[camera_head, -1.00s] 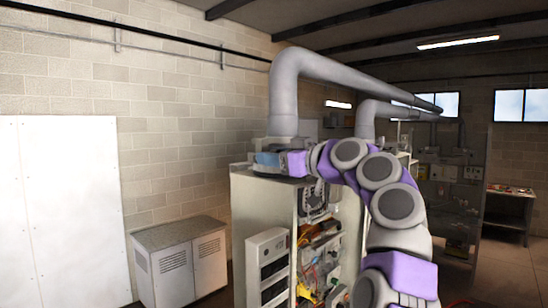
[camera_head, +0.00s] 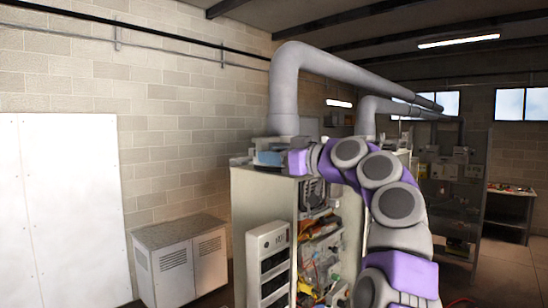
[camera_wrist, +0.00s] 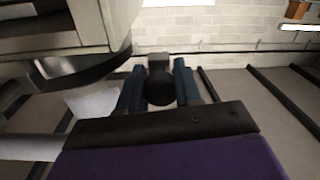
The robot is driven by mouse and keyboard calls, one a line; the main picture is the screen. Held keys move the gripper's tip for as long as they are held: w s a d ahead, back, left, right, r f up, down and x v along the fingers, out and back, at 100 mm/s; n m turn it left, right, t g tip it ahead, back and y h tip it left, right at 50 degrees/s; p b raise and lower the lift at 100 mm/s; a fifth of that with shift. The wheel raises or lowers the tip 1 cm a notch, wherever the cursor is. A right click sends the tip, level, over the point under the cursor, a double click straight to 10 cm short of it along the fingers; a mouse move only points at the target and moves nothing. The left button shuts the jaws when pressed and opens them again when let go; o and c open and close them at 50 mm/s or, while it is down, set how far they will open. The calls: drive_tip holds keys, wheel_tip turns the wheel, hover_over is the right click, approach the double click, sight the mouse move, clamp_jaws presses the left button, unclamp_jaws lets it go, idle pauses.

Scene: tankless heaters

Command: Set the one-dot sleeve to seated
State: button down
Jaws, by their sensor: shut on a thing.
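My gripper (camera_wrist: 160,88) shows in the wrist view with its two blue fingers shut on a dark, rounded handle (camera_wrist: 160,86). In the head view, my gripper (camera_head: 268,158) is at the top of the front heater cabinet (camera_head: 262,205), by the foot of the thick grey pipe (camera_head: 284,105). I see no dot marks, so I cannot tell which part is the one-dot sleeve or whether it is seated.
A second grey pipe (camera_head: 366,118) stands behind. The cabinet's open side shows wiring (camera_head: 320,255). A low grey metal cabinet (camera_head: 180,255) stands by the block wall at left. Shelving (camera_head: 450,190) and a workbench (camera_head: 510,195) are at right.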

wheel_tip(320, 180, down, 2)
drive_tip(key=shift+f+b, duration=0.1)
drive_tip(key=shift+b, duration=0.6)
drive_tip(key=shift+a, duration=0.1)
drive_tip(key=c, duration=1.2)
unclamp_jaws()
drive_tip(key=o, duration=0.4)
drive_tip(key=b+v, duration=0.4)
drive_tip(key=v, duration=1.3)
drive_tip(key=shift+d+b, duration=0.35)
